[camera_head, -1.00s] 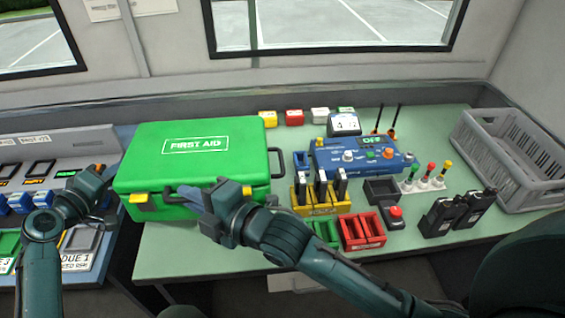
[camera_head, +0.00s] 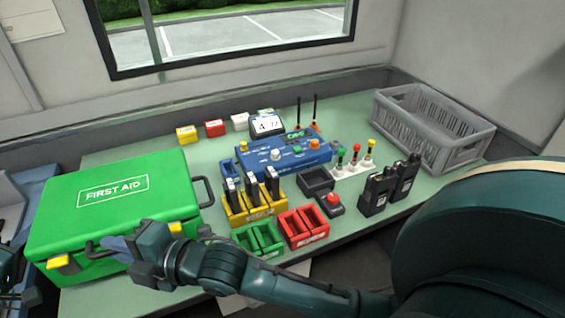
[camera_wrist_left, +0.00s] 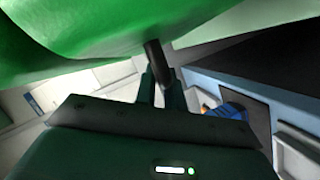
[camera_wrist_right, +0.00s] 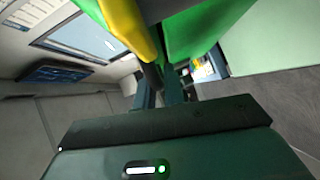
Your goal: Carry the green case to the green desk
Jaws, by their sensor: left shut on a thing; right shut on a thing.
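The green case (camera_head: 115,205), marked FIRST AID, is at the left of the head view, shut and lid up. It overlaps the left end of the green desk (camera_head: 345,107); whether it touches the top I cannot tell. My right gripper (camera_head: 122,247) is at its front side and shut on the dark front handle; the right wrist view shows the jaws (camera_wrist_right: 160,85) close to a yellow latch. My left gripper is mostly cut off at the left of the head view; in the left wrist view its jaws (camera_wrist_left: 161,90) are shut on a dark handle under the green case.
Right of the case stand a yellow charger rack (camera_head: 250,210), green bins (camera_head: 258,240), red bins (camera_head: 303,228) and a blue console (camera_head: 283,158). Radios (camera_head: 377,190) and a grey crate (camera_head: 432,128) fill the right. Small coloured boxes (camera_head: 214,128) line the back.

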